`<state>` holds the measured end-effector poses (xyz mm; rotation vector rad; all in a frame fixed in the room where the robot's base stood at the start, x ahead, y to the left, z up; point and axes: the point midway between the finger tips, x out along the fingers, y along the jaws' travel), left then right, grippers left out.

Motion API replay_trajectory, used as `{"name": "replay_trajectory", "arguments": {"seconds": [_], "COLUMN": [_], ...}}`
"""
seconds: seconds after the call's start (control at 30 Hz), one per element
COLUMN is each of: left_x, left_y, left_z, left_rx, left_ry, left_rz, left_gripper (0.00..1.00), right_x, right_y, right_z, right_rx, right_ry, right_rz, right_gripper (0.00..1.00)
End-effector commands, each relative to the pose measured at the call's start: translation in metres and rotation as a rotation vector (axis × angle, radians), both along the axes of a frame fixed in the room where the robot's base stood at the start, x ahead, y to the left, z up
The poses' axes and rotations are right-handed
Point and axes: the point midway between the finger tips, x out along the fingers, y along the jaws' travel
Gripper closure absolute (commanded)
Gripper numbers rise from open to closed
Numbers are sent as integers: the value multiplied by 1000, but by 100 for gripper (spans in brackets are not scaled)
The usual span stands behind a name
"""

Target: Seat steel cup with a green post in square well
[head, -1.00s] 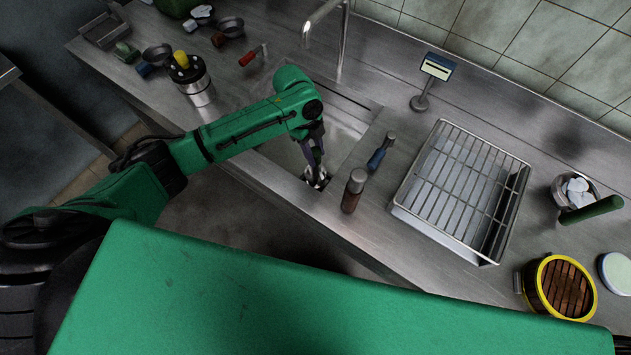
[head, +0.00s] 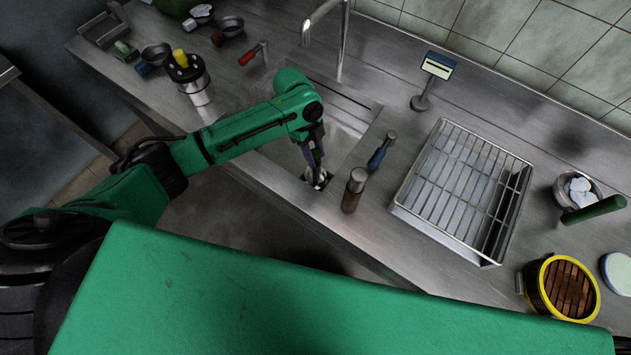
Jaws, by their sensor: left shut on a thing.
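My left gripper (head: 317,158) points down over the near right corner of the sink area and is shut. A small shiny steel cup (head: 318,179) shows right under its fingertips, and the gripper appears to hold it from above. The cup's green post is hidden between the fingers or too small to make out. The cup sits low in a dark recess at the counter's front, which seems to be the square well; its edges are mostly hidden. I cannot tell whether the cup rests on the bottom. My right gripper is out of view.
A brown bottle (head: 354,190) stands close to the right of the gripper, with a blue-handled tool (head: 381,151) behind it. A wire rack tray (head: 406,208) lies farther right. The faucet (head: 343,48) rises behind. A steel canister (head: 199,92) stands at the left.

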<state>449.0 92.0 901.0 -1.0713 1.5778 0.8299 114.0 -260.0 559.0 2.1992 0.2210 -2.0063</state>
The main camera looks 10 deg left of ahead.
Motion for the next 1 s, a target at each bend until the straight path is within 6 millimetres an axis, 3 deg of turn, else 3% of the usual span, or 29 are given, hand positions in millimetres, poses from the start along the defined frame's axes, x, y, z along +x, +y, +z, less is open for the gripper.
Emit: {"name": "replay_trajectory", "arguments": {"seconds": [0.9, 0.93, 1.0], "left_x": [0, 0, 0], "left_y": [0, 0, 0], "left_z": [-9, -9, -9], "left_rx": [0, 0, 0], "left_ry": [-1, -1, -1], "left_rz": [0, 0, 0], "left_gripper": [100, 51, 28], "right_x": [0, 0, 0], "right_y": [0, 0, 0], "right_z": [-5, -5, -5], "right_rx": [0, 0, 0], "right_ry": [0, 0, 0], "right_rz": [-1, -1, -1], "right_gripper": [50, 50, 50]}}
